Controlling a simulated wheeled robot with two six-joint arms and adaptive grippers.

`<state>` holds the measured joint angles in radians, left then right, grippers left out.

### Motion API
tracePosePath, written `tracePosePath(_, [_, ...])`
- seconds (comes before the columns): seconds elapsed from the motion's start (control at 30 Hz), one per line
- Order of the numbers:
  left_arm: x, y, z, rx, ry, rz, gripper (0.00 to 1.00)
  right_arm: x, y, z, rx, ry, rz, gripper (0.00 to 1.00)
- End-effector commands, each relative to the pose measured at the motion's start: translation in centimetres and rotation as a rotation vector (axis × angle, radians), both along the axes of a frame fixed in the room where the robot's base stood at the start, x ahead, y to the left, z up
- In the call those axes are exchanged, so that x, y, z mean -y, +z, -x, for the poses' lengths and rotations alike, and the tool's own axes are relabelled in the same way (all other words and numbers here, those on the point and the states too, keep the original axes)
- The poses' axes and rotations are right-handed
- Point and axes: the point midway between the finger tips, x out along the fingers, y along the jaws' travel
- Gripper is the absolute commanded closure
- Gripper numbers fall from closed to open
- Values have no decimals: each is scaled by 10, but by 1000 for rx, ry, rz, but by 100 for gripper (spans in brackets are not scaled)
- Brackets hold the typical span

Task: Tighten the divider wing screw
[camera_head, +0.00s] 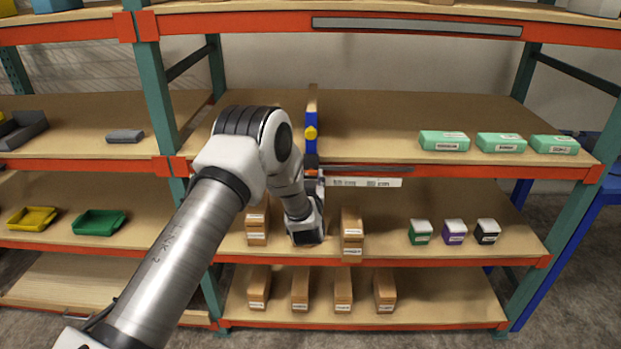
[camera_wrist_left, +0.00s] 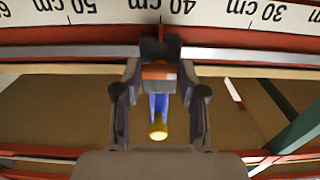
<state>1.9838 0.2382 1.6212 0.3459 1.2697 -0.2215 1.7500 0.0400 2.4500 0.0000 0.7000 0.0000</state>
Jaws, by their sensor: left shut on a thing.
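The divider (camera_head: 311,120) is a narrow blue upright with a yellow knob (camera_head: 310,133) at the front edge of the middle shelf. In the left wrist view, the blue upright (camera_wrist_left: 158,105) and yellow knob (camera_wrist_left: 158,132) show upside down between the fingers. My left gripper (camera_head: 312,178) reaches up to the shelf edge below the divider. In the left wrist view, its fingertips (camera_wrist_left: 160,70) close around an orange part (camera_wrist_left: 160,73), apparently the wing screw, beside a dark grey block (camera_wrist_left: 160,48) at the edge. Its exact grip is partly hidden. My right gripper is out of view.
A ruler strip (camera_head: 365,182) runs along the front below the middle shelf (camera_head: 390,115). Green boxes (camera_head: 444,140) stand at its right. Brown boxes (camera_head: 352,235) and small capped boxes (camera_head: 420,232) stand on the shelf below. Much of the middle shelf is clear.

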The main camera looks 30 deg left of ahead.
Motion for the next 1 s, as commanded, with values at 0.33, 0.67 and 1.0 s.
tracePosePath(0.33, [0,-2,1,-4,-1,-1,49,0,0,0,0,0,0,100])
tracePosePath(0.67, [0,-1,0,-1,0,0,33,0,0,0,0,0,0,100])
tracePosePath(1.0, [30,-1,47,-6,-3,-1,33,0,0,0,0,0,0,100])
